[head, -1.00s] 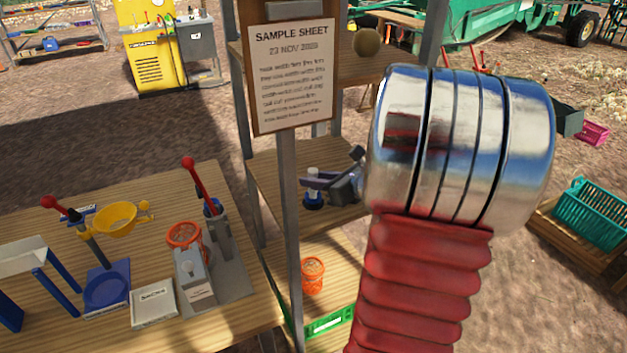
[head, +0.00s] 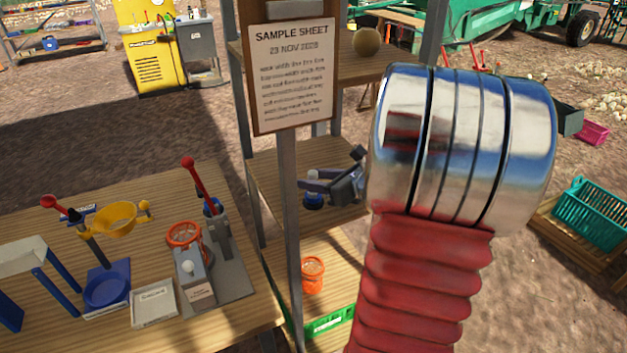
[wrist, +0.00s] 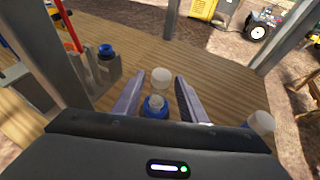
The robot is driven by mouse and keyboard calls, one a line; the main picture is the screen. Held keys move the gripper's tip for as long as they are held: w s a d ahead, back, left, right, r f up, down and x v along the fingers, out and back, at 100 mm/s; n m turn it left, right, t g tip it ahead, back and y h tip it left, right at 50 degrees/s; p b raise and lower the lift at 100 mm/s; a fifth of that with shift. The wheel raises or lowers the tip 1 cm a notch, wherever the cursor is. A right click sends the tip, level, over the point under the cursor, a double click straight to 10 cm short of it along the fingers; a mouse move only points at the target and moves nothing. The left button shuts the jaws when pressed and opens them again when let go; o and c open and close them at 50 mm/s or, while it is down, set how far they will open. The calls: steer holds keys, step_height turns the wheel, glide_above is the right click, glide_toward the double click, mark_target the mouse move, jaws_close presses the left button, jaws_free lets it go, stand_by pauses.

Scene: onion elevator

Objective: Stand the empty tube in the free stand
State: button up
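My gripper (wrist: 160,97) is open, its two grey-purple fingers apart over the wooden shelf. Between and just beyond the fingertips in the wrist view is a blue stand (wrist: 155,111) with a pale top. A whitish round tube end (wrist: 160,77) shows just behind it; I cannot tell whether it is separate. Another pale tube (wrist: 262,121) with blue beneath it is at the right, partly hidden by my gripper body. In the head view my gripper (head: 308,181) is at the middle shelf, beside a blue stand (head: 313,203) with a pale top. Contents of the tubes cannot be told.
A shelf post with the sample sheet (head: 291,78) stands in front of the shelf. A blue-capped item (wrist: 106,52) sits in a grey holder.

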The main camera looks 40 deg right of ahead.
steer(key=v, duration=1.1)
steer(key=shift+s+r, duration=0.2)
steer(key=shift+s, duration=0.1)
stand_by(0.5)
